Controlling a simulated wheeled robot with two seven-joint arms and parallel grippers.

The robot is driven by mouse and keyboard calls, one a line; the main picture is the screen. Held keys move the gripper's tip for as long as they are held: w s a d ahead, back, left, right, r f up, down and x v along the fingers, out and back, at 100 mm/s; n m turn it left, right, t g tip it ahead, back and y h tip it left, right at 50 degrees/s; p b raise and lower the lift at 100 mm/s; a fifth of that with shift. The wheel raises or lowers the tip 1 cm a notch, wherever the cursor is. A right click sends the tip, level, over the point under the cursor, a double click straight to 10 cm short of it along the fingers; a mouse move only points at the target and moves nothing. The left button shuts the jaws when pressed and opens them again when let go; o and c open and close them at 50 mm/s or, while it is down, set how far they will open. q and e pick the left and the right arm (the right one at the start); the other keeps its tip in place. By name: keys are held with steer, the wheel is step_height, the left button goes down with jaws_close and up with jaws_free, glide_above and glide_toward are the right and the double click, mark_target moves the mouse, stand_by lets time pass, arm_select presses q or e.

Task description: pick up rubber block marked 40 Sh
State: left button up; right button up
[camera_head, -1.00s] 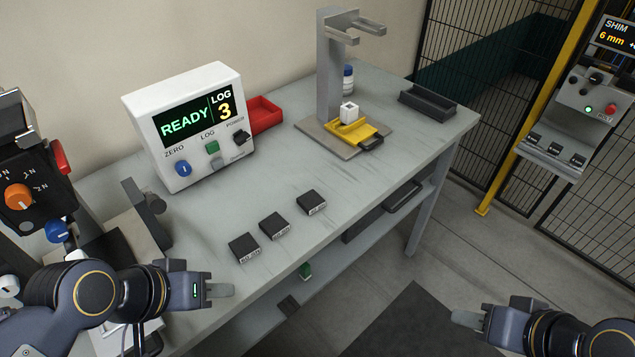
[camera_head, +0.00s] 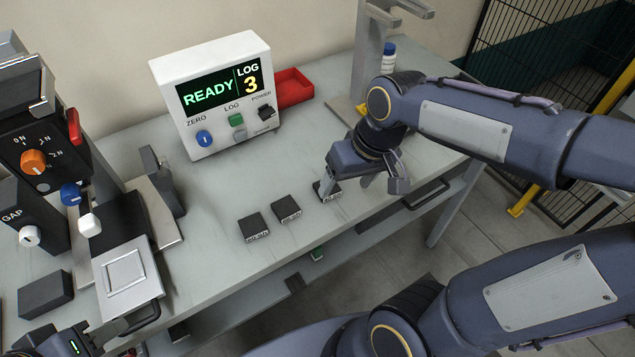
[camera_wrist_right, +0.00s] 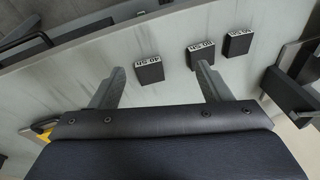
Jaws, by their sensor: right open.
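Three small dark rubber blocks with white labels lie in a row on the grey table: a left block (camera_head: 254,227), a middle block (camera_head: 286,208) and a right block (camera_head: 328,190). Labels are hard to read in the head view. The wrist view shows a block (camera_wrist_right: 149,70) beyond and between the fingertips, not gripped. My left gripper (camera_head: 105,343) is at the bottom left, its fingers largely cut off.
A white READY display box (camera_head: 217,95) and a red tray (camera_head: 291,88) stand behind the blocks. A clamp machine with an orange knob (camera_head: 33,161) is at left. A grey stand (camera_head: 368,50) is behind my right arm. Bare table lies left of the blocks.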

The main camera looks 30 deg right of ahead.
steer(key=w, duration=0.2)
steer(key=w+f+g+h, duration=0.1)
steer(key=w, duration=0.2)
steer(key=w+f+g+h+p, duration=0.1)
steer(key=w, duration=0.1)
steer(key=shift+w+n, duration=0.35)
steer(key=shift+n, duration=0.05)
steer(key=shift+w+f, duration=0.1)
steer(key=shift+f, duration=0.25)
step_height(320, 180, down, 7)
steer(key=shift+d+f, duration=0.1)
steer(key=shift+d, duration=0.05)
steer(key=shift+s, duration=0.2)
steer(key=c, duration=1.1)
